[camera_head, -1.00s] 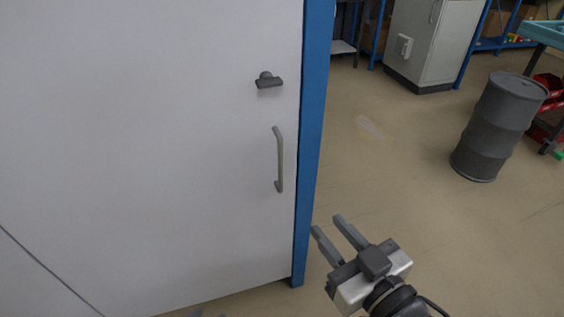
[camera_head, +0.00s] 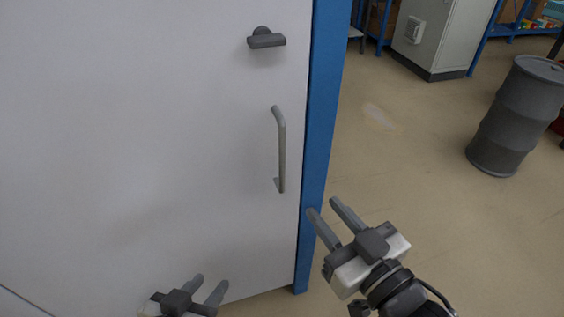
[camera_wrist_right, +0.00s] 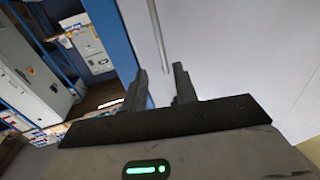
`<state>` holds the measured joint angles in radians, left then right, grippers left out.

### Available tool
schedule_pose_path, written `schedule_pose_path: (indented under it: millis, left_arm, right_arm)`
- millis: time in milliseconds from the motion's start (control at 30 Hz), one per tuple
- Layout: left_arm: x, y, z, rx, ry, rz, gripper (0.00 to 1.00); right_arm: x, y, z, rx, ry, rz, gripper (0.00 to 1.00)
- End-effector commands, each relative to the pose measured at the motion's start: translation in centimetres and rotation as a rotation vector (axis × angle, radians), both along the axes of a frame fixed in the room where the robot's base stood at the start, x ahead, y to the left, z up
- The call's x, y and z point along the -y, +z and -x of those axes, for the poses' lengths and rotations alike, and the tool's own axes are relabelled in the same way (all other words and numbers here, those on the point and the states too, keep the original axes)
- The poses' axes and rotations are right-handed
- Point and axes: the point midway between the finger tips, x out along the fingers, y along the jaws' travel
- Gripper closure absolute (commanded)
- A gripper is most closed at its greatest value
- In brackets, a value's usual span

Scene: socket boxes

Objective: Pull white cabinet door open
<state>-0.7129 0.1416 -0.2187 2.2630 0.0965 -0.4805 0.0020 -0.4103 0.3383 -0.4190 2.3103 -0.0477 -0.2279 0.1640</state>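The white cabinet door (camera_head: 150,130) fills the left of the head view and looks shut against its blue frame (camera_head: 322,120). Its grey bar handle (camera_head: 281,150) stands upright near the right edge, below a dark latch (camera_head: 266,39). My right gripper (camera_head: 322,207) is open and empty, below and to the right of the handle, apart from it. In the right wrist view its two fingers (camera_wrist_right: 160,82) are spread, with the white door beyond. My left gripper (camera_head: 212,282) is open and empty at the bottom, in front of the door's lower part.
A grey drum (camera_head: 517,115) stands on the floor at the right. A grey cabinet (camera_head: 442,38) and blue shelving stand at the back. The floor (camera_head: 420,180) between the blue frame and the drum is clear.

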Motion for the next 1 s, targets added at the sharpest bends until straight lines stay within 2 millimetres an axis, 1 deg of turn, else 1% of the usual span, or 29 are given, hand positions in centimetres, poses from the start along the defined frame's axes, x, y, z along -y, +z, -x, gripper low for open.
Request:
schedule_pose_path:
  millis: [133,400,600,700,800,1000]
  left_arm:
    - [0.0,0.2,0.0,0.0,0.002,0.003,0.64]
    - [0.0,-0.1,0.1,-0.003,0.001,0.002,0.64]
    - [0.0,-0.4,0.1,-0.003,0.001,0.0,0.64]
    - [0.0,-0.5,0.1,-0.003,0.001,0.0,0.64]
    - [0.0,-0.5,0.1,-0.003,0.001,0.0,0.64]
    - [0.0,-0.4,0.1,-0.002,-0.001,-0.001,0.64]
  right_arm:
    - [-1.2,0.3,-2.2,0.005,0.0,-0.002,0.71]
    - [-4.2,0.2,-7.4,0.003,0.001,-0.002,0.71]
    - [-6.1,0.2,-10.7,0.003,0.001,-0.001,0.71]
    - [-6.7,0.2,-11.9,0.002,0.001,-0.001,0.71]
    - [-7.2,0.2,-12.7,0.002,0.001,-0.001,0.71]
    - [-7.4,0.2,-13.2,0.001,0.001,0.0,0.71]
